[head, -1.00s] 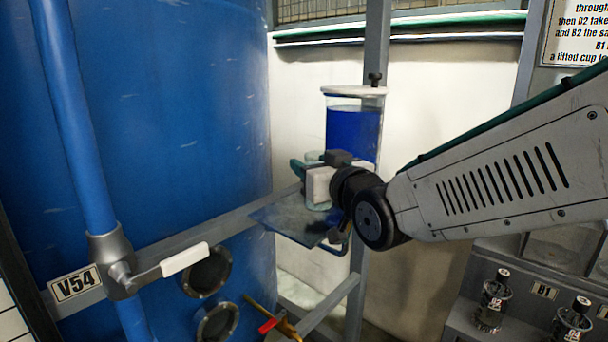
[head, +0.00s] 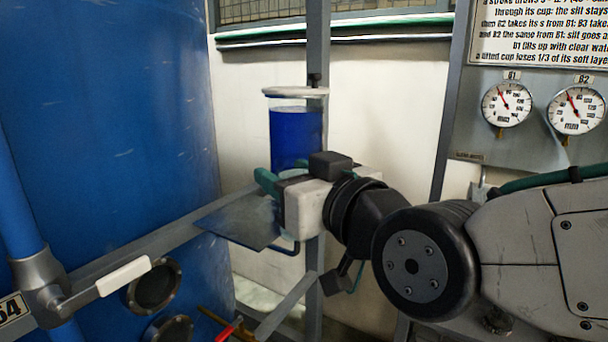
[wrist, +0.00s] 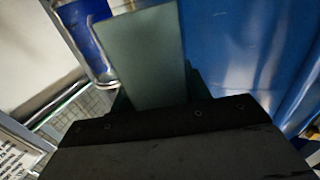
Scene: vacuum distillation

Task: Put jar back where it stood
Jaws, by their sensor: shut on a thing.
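A clear cylinder of blue liquid (head: 296,138) stands close behind the gripper, by a grey post (head: 314,265). A big blue tank (head: 120,110) fills the left. A white-handled valve (head: 124,277) is at lower left. Two gauges (head: 507,105) hang on the right panel.

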